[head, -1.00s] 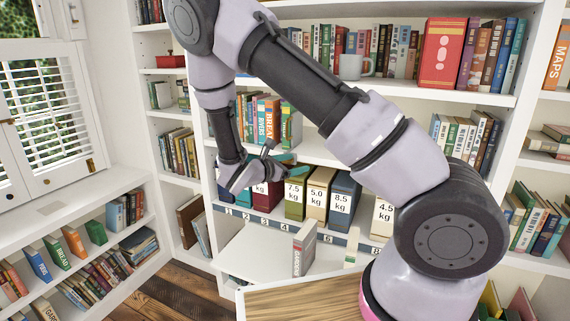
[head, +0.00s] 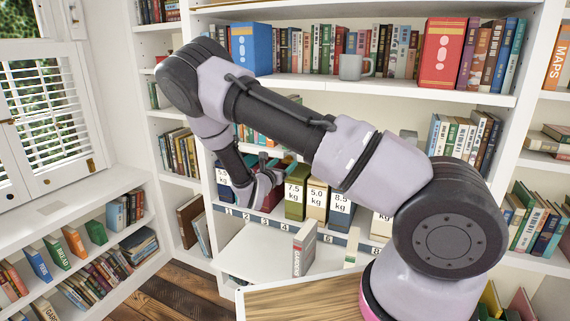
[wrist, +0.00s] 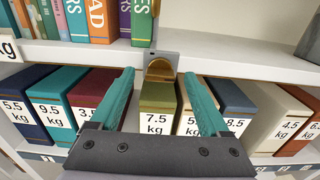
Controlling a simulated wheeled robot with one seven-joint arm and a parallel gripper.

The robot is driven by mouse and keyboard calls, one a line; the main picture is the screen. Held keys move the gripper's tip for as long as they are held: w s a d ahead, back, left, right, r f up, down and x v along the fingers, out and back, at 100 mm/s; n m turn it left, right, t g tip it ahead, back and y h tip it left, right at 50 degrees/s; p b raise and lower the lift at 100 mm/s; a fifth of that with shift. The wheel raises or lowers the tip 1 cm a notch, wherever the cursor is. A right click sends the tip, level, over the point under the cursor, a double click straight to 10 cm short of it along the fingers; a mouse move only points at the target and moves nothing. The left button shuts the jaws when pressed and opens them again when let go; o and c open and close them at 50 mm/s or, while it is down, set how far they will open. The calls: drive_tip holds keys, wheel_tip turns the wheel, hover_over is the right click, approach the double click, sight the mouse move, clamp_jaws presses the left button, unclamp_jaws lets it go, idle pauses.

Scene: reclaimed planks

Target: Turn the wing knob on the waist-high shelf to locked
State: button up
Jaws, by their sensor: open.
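The wing knob (wrist: 160,71) shows in the wrist view as a bronze-gold piece on a grey plate (wrist: 171,57) at the front edge of a white shelf (wrist: 235,67). I cannot tell which way its wing points. My gripper (wrist: 158,75) has two teal fingers, spread apart, one to the left and one to the right of the knob. The knob shows in the gap between the fingertips; no contact is visible. In the head view my gripper (head: 277,164) is in front of the bookcase, partly hidden by my arm, and the knob cannot be made out.
Below the knob's shelf stands a row of weight-labelled boxes, including a green 7.5 kg box (head: 294,198) and a blue 8.5 kg box (head: 341,203). Books (wrist: 95,18) stand just above. A white surface (head: 262,249) with an upright book (head: 304,248) lies lower in front.

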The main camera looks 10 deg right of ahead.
drive_tip(key=shift+w+d, duration=0.45)
drive_tip(key=shift+w, duration=0.1)
clamp_jaws()
